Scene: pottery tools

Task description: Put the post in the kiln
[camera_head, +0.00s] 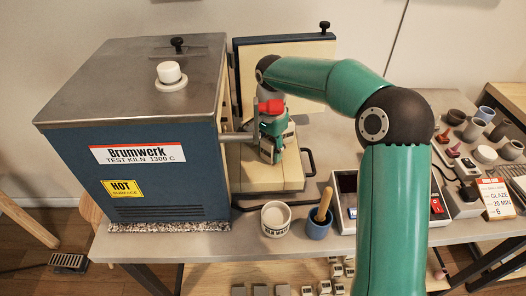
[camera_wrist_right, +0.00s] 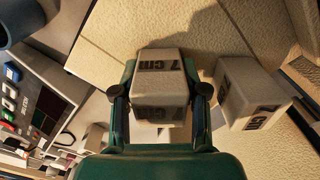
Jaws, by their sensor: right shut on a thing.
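The blue kiln (camera_head: 160,130) stands at the left in the head view, its side toward the pale slab open. My right gripper (camera_head: 268,148) is over the pale slab (camera_head: 262,180) beside the kiln's open side. In the right wrist view, my right gripper (camera_wrist_right: 160,102) is shut on a pale, blocky post (camera_wrist_right: 158,68) marked "7 CM", with a finger on each side. A second pale post (camera_wrist_right: 248,92), also marked "7 CM", is on the pale surface to its right. I cannot tell whether the held post touches the surface. My left gripper is not in view.
An upright door panel (camera_head: 290,65) stands behind the slab. A black handle (camera_head: 308,162) is at the slab's right. A white tub (camera_head: 276,219) and a blue cup (camera_head: 318,224) stand in front.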

